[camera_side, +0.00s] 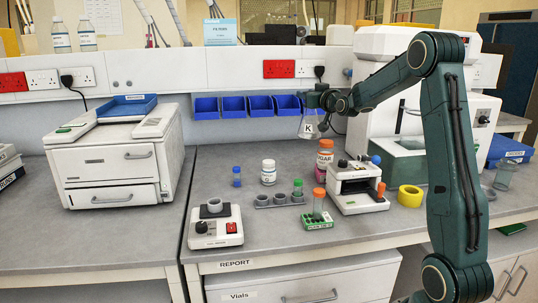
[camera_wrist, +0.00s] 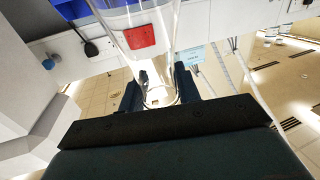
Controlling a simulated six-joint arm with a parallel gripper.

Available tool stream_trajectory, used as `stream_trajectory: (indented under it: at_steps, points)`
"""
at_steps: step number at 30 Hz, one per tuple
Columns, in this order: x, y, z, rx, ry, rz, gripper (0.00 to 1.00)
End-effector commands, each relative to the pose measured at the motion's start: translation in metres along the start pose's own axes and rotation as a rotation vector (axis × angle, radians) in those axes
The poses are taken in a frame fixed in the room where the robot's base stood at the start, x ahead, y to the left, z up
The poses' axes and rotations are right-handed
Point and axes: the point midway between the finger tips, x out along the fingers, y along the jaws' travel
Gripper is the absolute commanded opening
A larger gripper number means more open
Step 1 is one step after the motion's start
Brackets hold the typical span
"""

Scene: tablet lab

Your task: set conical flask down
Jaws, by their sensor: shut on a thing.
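The clear conical flask (camera_side: 309,127), marked with a K, hangs upright in the air from my gripper (camera_side: 316,97) in the side view. My gripper is shut on its neck, and the fingers hide part of the neck. The flask is well above the bench (camera_side: 240,240), in front of the blue bins. In the wrist view the glass of the flask (camera_wrist: 150,62) runs between the two dark fingertips of my gripper (camera_wrist: 158,92).
Below stand an orange-capped bottle (camera_side: 323,162), a white bottle (camera_side: 268,172), a grey vial rack (camera_side: 273,201), a green rack (camera_side: 318,221) and a white device (camera_side: 358,188). A small stirrer (camera_side: 215,228) stands front left. Bare bench lies between the stirrer and the green rack.

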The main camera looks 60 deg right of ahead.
Motion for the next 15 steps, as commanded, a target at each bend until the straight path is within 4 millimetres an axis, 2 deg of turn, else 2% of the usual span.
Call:
stream_trajectory:
  at_steps: [10, 15]
  points:
    - [0.001, -0.002, 0.0, 0.0, 0.001, -0.003, 0.0]
    - [0.006, -0.016, -0.001, 0.003, 0.001, -0.036, 0.0]
